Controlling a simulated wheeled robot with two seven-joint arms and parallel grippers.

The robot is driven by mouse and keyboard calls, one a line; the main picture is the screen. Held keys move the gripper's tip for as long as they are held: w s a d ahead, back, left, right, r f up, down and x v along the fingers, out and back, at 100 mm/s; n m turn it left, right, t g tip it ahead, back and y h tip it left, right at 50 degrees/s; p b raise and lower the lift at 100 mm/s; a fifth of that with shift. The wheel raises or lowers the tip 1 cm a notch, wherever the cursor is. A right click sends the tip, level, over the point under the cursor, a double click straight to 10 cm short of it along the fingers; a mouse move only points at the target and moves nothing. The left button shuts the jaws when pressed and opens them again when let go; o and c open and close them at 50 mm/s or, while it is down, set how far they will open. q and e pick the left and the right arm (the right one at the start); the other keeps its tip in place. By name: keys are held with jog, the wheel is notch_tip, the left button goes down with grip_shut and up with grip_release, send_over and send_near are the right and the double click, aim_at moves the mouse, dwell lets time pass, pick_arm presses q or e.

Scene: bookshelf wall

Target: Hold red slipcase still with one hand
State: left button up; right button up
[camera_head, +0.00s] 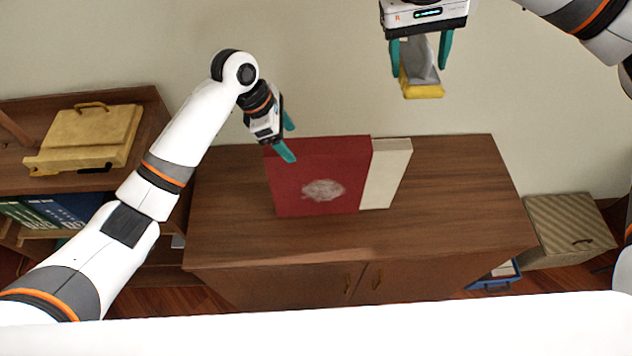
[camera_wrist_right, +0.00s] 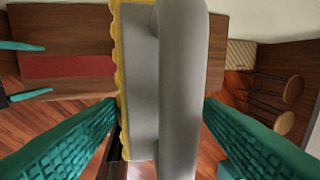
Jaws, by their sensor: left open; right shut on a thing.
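The red slipcase (camera_head: 318,180) stands upright on the wooden cabinet, with a pale mark on its front. A cream block, perhaps a book (camera_head: 388,175), sticks out at its right side. My left gripper (camera_head: 288,138) is open at the slipcase's upper left corner. One finger overlaps the red face in the head view; I cannot tell whether it touches. My right gripper (camera_head: 420,68) is shut on a grey and yellow tool (camera_head: 421,82), held above and behind the cabinet. The right wrist view shows the tool's grey handle (camera_wrist_right: 180,90) and the red slipcase (camera_wrist_right: 68,66).
The wooden cabinet top (camera_head: 460,200) is clear right of the slipcase. A yellow case (camera_head: 85,138) lies on a shelf at left, above several binders (camera_head: 50,212). A beige box (camera_head: 568,230) stands on the floor at right, near a blue container (camera_head: 493,280).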

aim_at(294, 145)
pick_arm(q)
jog(key=x, duration=0.4)
jog(key=shift+w+f, duration=0.15)
jog(key=shift+w, duration=0.2)
pick_arm(e)
jog(key=shift+w+f, duration=0.15)
jog(key=shift+w, duration=0.35)
pick_arm(q)
jog(key=shift+s+d+f, duration=0.25)
jog(key=shift+d+f, duration=0.15)
jog(key=shift+f, duration=0.35)
pick_arm(e)
jog(key=shift+s, duration=0.35)
pick_arm(q)
jog(key=shift+w+d+f, duration=0.1)
jog(key=shift+f, duration=0.15)
pick_arm(e)
jog(key=shift+w, duration=0.15)
pick_arm(q)
jog(key=c, duration=1.3)
jog(key=shift+o, duration=0.2)
jog(key=shift+f, duration=0.2)
